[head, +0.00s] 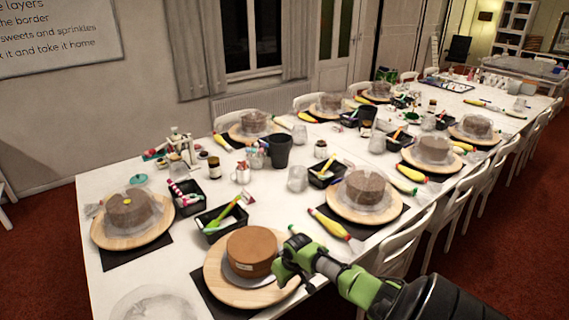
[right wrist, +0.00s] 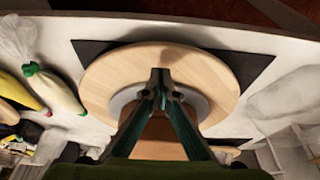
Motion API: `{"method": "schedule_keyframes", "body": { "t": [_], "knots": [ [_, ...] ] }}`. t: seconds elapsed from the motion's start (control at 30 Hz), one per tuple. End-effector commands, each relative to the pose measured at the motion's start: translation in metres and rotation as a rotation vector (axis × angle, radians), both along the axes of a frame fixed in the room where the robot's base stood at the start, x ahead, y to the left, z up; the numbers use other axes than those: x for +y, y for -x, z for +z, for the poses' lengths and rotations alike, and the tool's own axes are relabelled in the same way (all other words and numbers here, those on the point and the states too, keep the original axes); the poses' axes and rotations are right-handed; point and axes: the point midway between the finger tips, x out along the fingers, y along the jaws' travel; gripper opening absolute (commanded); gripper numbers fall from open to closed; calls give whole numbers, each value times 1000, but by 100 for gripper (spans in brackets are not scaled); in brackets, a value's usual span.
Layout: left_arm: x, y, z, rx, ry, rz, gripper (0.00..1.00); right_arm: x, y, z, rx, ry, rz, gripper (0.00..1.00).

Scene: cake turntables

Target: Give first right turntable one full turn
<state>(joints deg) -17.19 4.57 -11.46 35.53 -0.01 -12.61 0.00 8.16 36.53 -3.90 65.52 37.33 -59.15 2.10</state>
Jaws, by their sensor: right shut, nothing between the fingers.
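The nearest turntable on the right side, a round pale wooden one (head: 222,284), stands on a black mat at the front of the table. A plain brown cake (head: 250,250) sits on it on a grey disc. My right gripper (head: 283,272) is at the turntable's right side, beside the cake, with its fingers shut and empty. In the right wrist view the shut fingertips (right wrist: 160,80) lie over the wooden top (right wrist: 110,72), near the grey disc. The fingers hide much of the cake there. I cannot tell whether they touch the wood. My left gripper is not in view.
Another wooden turntable (head: 125,241) with a wrapped cake stands to the left, and one (head: 364,215) farther right. A black tray with tools (head: 222,222) sits behind the cake. A yellow piping bag (head: 328,224) lies beyond my gripper. White chairs (head: 408,243) line the right edge.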

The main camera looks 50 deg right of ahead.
Motion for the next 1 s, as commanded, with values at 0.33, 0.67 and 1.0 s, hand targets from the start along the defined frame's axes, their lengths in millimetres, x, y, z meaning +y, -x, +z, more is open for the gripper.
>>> {"method": "schedule_keyframes", "body": {
  "t": [0.33, 0.67, 1.0],
  "knots": [
    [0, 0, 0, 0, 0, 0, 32, 61, -21, 0, -3, -3, 4, 0],
    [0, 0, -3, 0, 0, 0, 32, 97, -38, -1, -2, 0, 0, 0],
    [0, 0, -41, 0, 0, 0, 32, 129, -109, -5, -5, -2, 1, 0]
  ]
}}
